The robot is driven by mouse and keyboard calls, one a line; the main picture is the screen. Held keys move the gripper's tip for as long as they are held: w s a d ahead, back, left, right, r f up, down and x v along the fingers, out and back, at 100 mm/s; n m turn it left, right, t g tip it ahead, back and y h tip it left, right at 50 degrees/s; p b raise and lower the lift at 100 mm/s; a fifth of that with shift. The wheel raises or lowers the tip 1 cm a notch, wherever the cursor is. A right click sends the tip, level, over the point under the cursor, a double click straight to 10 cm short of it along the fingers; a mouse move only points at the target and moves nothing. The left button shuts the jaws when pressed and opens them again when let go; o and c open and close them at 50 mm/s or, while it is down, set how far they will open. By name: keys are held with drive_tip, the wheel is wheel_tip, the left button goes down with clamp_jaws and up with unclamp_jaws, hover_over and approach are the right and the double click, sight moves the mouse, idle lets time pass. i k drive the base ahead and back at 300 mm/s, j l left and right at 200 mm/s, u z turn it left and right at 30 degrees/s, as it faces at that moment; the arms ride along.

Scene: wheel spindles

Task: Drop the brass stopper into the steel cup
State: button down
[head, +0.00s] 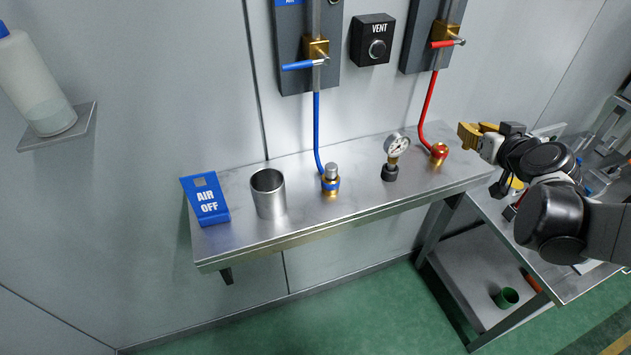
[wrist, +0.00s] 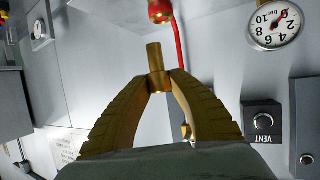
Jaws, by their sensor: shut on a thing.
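My gripper (head: 468,133) is at the right in the head view, just above and beyond the right end of the wall shelf. In the wrist view my gripper (wrist: 158,84) is shut on the brass stopper (wrist: 154,57), a small stepped brass cylinder that sticks out past the fingertips. I cannot make out the stopper apart from the yellowish fingers in the head view. The open steel cup (head: 268,195) stands upright on the left half of the shelf, well to the left of my gripper. I cannot see the cup in the wrist view.
On the steel shelf (head: 232,247) stand a blue AIR OFF sign (head: 206,198), a blue-banded fitting (head: 331,180), a pressure gauge (head: 396,150) and a red-capped fitting (head: 439,152). Blue and red hoses rise to wall valves. A cart (head: 560,287) stands at the right.

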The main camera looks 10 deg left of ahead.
sight(278, 204)
drive_tip(key=u, duration=1.25)
